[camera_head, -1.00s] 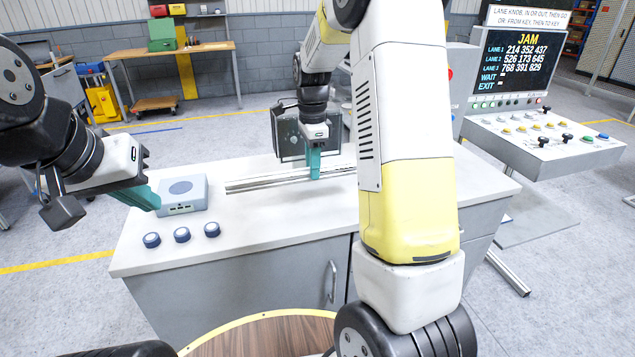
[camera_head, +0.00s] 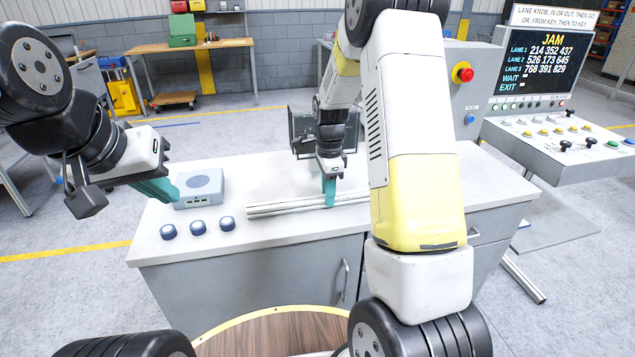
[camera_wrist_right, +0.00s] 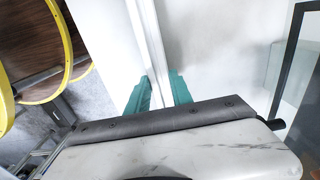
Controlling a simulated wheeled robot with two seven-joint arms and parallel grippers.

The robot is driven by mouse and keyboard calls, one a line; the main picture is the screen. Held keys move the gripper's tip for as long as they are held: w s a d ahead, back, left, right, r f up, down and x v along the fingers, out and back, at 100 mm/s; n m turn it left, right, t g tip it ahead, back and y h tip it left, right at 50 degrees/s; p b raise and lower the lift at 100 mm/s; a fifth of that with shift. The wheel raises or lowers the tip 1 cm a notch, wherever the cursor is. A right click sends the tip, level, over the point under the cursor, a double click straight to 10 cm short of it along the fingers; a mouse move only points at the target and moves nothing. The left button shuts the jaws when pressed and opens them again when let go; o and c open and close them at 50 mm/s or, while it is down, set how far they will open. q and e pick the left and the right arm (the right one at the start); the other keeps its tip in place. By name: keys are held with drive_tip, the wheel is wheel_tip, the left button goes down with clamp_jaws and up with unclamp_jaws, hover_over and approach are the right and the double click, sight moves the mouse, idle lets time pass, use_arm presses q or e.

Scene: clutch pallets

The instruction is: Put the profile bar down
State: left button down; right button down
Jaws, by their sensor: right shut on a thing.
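The profile bar (camera_head: 285,207) is a long, pale, grooved bar lying level across the white worktop (camera_head: 250,227) in the head view. My right gripper (camera_head: 330,197) points down with its teal fingers shut on the bar, right of the bar's visible middle. In the right wrist view the bar (camera_wrist_right: 148,45) runs between the two teal fingers (camera_wrist_right: 160,92). I cannot tell whether the bar touches the worktop or is just above it. My right arm hides part of the worktop to the right. My left gripper (camera_head: 158,190) is beside a grey box; its finger gap does not show.
The grey box (camera_head: 200,189) stands left of the bar. Several round dark-blue knobs (camera_head: 198,228) sit near the worktop's front left edge. A dark framed device (camera_head: 303,135) stands behind my right gripper. A console (camera_head: 555,140) with a screen stands at the right.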

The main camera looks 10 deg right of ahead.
drive_tip(key=c, duration=1.1)
unclamp_jaws()
drive_tip(key=shift+r, duration=0.1)
drive_tip(key=s+r+n+t, duration=0.1)
drive_tip(key=s+r+n, duration=0.3)
drive_tip(key=r, duration=1.3)
drive_tip(key=s+a+r+n+t, duration=0.1)
drive_tip(key=s+r+n, duration=0.1)
drive_tip(key=s+n, duration=0.2)
drive_tip(key=s+a+r+n+t+y, duration=0.1)
drive_tip(key=s+n, duration=0.4)
drive_tip(key=s, duration=0.5)
drive_tip(key=s+a+r+n+t+y, duration=0.1)
drive_tip(key=s+r+n+t, duration=0.1)
drive_tip(key=s+n, duration=0.3)
drive_tip(key=shift+s+a+r+t, duration=0.1)
drive_tip(key=shift+s+r+t, duration=0.15)
drive_tip(key=shift+s, duration=0.35)
drive_tip(key=shift+s+r+t, duration=0.15)
drive_tip(key=shift+s+t, duration=0.2)
drive_tip(key=shift+s, duration=0.2)
